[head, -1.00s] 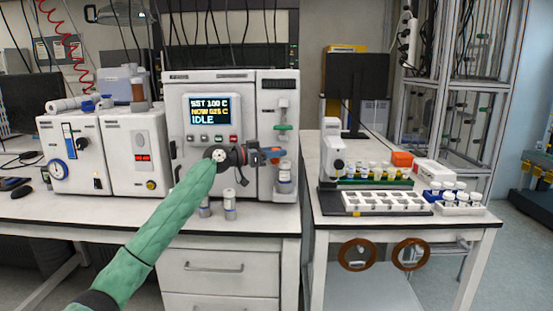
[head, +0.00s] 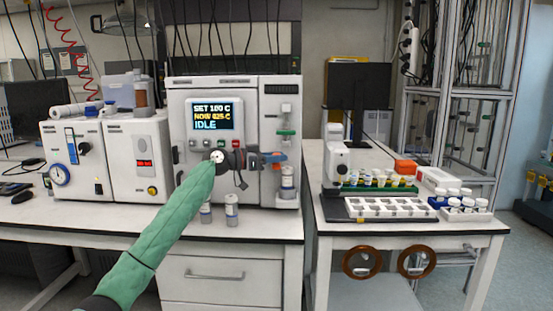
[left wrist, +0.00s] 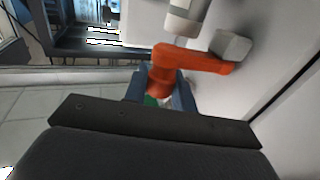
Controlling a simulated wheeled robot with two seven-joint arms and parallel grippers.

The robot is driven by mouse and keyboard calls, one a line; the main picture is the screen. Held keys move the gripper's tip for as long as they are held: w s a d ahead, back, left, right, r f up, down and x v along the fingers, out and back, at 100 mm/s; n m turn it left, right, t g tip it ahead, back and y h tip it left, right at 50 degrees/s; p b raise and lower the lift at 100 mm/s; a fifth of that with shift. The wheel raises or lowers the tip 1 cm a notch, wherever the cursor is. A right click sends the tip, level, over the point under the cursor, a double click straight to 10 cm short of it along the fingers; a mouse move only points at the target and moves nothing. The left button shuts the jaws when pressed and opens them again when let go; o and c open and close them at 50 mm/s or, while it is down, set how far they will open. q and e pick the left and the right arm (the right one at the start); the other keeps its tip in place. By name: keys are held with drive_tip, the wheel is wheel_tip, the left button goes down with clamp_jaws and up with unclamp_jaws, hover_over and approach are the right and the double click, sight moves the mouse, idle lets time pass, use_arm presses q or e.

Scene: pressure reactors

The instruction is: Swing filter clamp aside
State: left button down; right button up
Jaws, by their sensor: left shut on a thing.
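The filter clamp, an orange-red lever with a grey end piece, shows large in the left wrist view (left wrist: 190,60). It sits against a pale cylinder (left wrist: 183,20). In the head view the clamp is a small orange spot (head: 278,156) on the right side of the reactor cabinet (head: 220,181), above a white-and-grey filter vessel (head: 287,184). My left gripper (head: 262,159) reaches it from the left. Its two blue-grey fingers (left wrist: 161,92) are shut around the near part of the clamp. My right gripper is in neither view.
Two small vials (head: 231,210) stand on the bench below my left gripper. A green valve handle (head: 285,132) is above the clamp. A second table on the right holds a white rack (head: 385,207). Two brown rings (head: 361,262) show in front of it.

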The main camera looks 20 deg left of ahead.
use_arm(q)
drive_tip(key=shift+r, duration=0.1)
drive_tip(key=c, duration=1.2)
unclamp_jaws()
drive_tip(key=shift+o, duration=0.2)
drive_tip(key=v, duration=0.7)
drive_tip(key=shift+s+a+b, duration=0.2)
drive_tip(key=shift+a+b, duration=0.15)
